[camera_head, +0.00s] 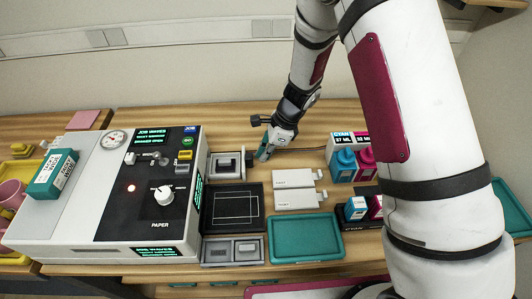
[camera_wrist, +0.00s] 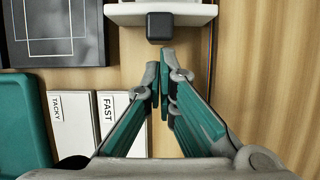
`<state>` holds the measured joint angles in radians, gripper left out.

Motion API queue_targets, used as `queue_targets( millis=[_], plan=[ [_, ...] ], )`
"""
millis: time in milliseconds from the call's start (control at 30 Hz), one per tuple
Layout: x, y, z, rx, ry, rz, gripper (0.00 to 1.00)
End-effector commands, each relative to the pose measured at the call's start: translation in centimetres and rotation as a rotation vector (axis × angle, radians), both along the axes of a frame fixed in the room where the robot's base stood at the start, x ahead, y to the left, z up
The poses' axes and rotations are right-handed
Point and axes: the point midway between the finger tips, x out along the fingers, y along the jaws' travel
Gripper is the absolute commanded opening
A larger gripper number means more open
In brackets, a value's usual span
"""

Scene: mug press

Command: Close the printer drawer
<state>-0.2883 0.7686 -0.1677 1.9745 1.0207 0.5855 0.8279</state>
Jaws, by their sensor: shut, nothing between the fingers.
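The printer (camera_head: 85,215) is a white box with a black control panel, at the left of the head view. Its drawer (camera_head: 213,166) sticks out of the printer's right side, pulled open, with a grey block inside. In the wrist view the pale drawer front (camera_wrist: 195,14) with a dark square knob (camera_wrist: 160,27) is at the top. My gripper (camera_head: 262,155) is just right of the drawer front. Its fingers are shut and empty, and in the wrist view the fingertips (camera_wrist: 160,65) point at the knob, seemingly with a small gap.
A thin cable (camera_wrist: 212,50) runs beside the drawer front.

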Motion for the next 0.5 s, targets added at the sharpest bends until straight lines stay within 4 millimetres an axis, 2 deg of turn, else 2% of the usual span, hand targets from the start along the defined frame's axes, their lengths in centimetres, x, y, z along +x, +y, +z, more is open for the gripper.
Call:
queue_targets(
  millis=[133,300,500],
  plan=[
    [0.0,1.9,0.0,0.001,0.0,0.006,0.0],
    [0.0,6.4,0.0,0.001,-0.001,0.008,0.0],
    [0.1,10.2,0.0,0.0,-0.001,0.004,0.0]
  ],
)
